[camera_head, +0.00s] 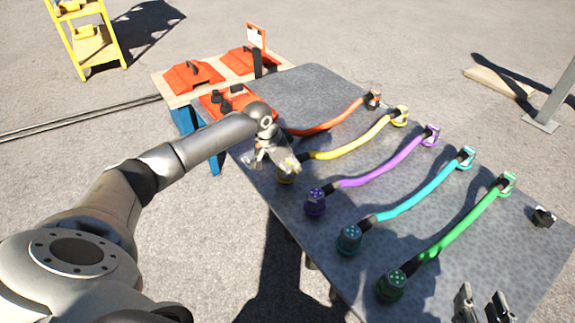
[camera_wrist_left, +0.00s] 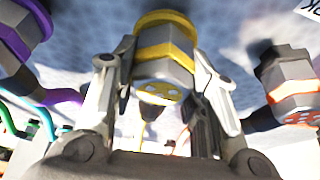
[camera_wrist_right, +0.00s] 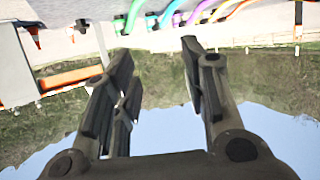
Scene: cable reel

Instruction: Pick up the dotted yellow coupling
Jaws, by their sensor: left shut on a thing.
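The dotted yellow coupling (camera_wrist_left: 165,50) is a grey body with a yellow band and pale dots on its end face. It fills the space between the fingers of my left gripper (camera_wrist_left: 166,75) in the left wrist view, and the fingers press its sides. In the head view my left gripper (camera_head: 280,160) is at the near end of the yellow cable (camera_head: 350,143), largely covering the coupling (camera_head: 286,178) there. My right gripper (camera_head: 483,303) is at the lower right of the head view. Its fingers are apart and empty in the right wrist view (camera_wrist_right: 158,60).
Orange (camera_head: 335,119), purple (camera_head: 385,169), cyan (camera_head: 415,192) and green (camera_head: 455,232) cables lie beside the yellow one on the grey table (camera_head: 290,85). A purple coupling (camera_head: 316,202) is close to my left gripper. A wooden bench (camera_head: 165,88) with orange cases stands behind.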

